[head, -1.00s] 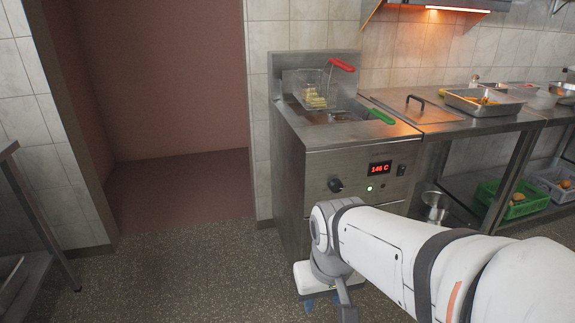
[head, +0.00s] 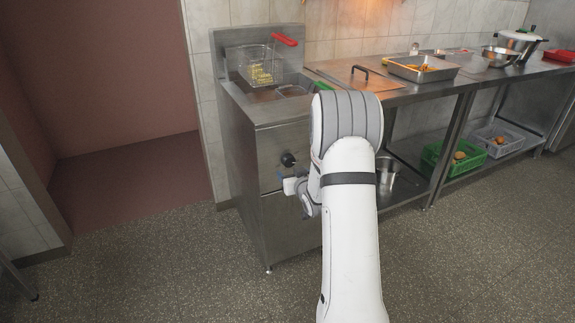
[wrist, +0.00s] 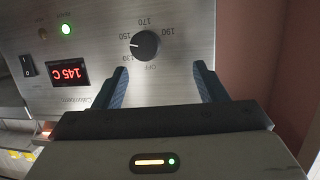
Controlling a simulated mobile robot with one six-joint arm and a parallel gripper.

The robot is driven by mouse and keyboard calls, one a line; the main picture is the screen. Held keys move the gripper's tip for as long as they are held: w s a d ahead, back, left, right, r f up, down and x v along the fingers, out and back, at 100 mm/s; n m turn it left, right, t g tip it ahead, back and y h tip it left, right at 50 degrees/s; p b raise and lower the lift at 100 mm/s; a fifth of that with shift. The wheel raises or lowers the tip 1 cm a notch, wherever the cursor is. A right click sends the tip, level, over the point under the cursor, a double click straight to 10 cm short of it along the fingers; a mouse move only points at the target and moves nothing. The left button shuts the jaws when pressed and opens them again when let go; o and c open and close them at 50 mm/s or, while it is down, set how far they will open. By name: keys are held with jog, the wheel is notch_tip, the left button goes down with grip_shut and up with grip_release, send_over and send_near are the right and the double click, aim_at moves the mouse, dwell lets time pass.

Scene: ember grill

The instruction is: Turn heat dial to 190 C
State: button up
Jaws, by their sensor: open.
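The heat dial (head: 288,160) is a round black knob on the steel front panel of the fryer (head: 235,125). In the wrist view the dial (wrist: 145,45) appears upside down, with marks from 130 to 190 and OFF around it. Its pale pointer line is on the left side, near the 150 mark. My gripper (wrist: 161,68) is open and empty, its two blue fingers apart and facing the panel. The dial lies ahead of the fingertips, left of the middle of the gap. In the head view my gripper (head: 284,177) is just below the dial.
The red display (wrist: 69,75) reads 145 C, beside a lit green lamp (wrist: 66,29) and a rocker switch (wrist: 28,66). A fry basket (head: 258,70) with a red handle sits atop the fryer. A steel counter (head: 410,95) stands to the right. The floor in front is clear.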

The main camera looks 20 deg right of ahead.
aim_at(289, 164)
jog(key=w+d+f+t, duration=0.1)
jog(key=w, duration=0.1)
jog(key=w+d+f+t, duration=0.1)
jog(key=w, duration=0.2)
jog(key=w+d+f, duration=0.1)
jog(key=w, duration=0.2)
jog(key=shift+w+d+t+y, duration=0.1)
jog(key=shift+w+t+y, duration=0.15)
jog(key=shift+t+y, duration=0.15)
jog(key=c, duration=0.9)
jog(key=shift+a, duration=0.35)
jog(key=shift+c, duration=0.4)
jog(key=shift+d, duration=0.25)
